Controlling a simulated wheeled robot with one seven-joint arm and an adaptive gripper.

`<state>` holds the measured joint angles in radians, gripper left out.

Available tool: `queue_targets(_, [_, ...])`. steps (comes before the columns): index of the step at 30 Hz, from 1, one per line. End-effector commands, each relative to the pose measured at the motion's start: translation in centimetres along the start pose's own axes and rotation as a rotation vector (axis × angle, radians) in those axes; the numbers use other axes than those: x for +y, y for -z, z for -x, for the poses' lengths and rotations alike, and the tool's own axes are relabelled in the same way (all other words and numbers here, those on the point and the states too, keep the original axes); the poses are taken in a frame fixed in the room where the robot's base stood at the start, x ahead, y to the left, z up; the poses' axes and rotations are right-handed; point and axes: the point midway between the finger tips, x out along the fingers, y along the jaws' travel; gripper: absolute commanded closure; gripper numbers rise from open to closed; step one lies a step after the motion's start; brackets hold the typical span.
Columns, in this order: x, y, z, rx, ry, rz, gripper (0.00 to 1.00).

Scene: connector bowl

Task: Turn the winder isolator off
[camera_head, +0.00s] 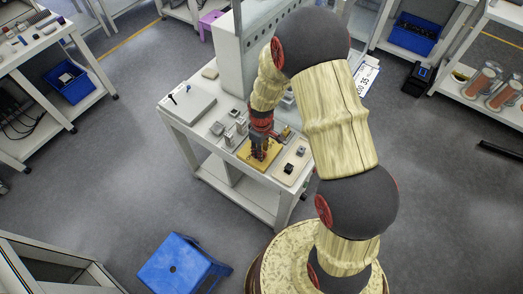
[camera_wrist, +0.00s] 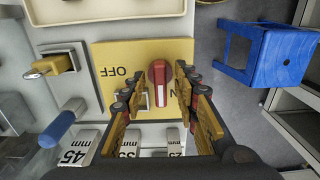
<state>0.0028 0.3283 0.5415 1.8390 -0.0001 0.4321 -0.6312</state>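The winder isolator appears to be the red rotary knob (camera_wrist: 159,76) on a yellow plate (camera_wrist: 110,52) in the wrist view. The knob has a white pointer line that points down in the picture. An upside-down "OFF" label is left of the knob; an "N", apparently of "ON", shows at its lower right, partly hidden. My gripper (camera_wrist: 158,82) is open, with one finger on each side of the knob. A gap shows on both sides; contact is not visible. In the head view my gripper (camera_head: 260,147) is over the yellow plate (camera_head: 247,156) and hides the knob.
A yellow key-like handle (camera_wrist: 52,66) and a blue-handled lever (camera_wrist: 62,122) stand left of the plate. Metal blocks marked in mm (camera_wrist: 78,146) are below it. A cream tray (camera_wrist: 95,12) is above. A blue stool (camera_head: 180,262) stands on the floor.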

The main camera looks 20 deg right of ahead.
Motion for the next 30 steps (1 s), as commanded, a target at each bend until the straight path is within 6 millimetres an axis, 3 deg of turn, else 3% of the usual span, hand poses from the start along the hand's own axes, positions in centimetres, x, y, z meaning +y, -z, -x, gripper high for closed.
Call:
queue_targets(5, [0.0,0.0,0.02,0.0,0.0,0.0,0.7])
queue_targets(21, [-0.01,-0.02,0.03,0.0,0.0,0.0,1.0])
queue_targets(30, [0.0,-0.01,0.04,0.0,0.0,-0.001,1.0])
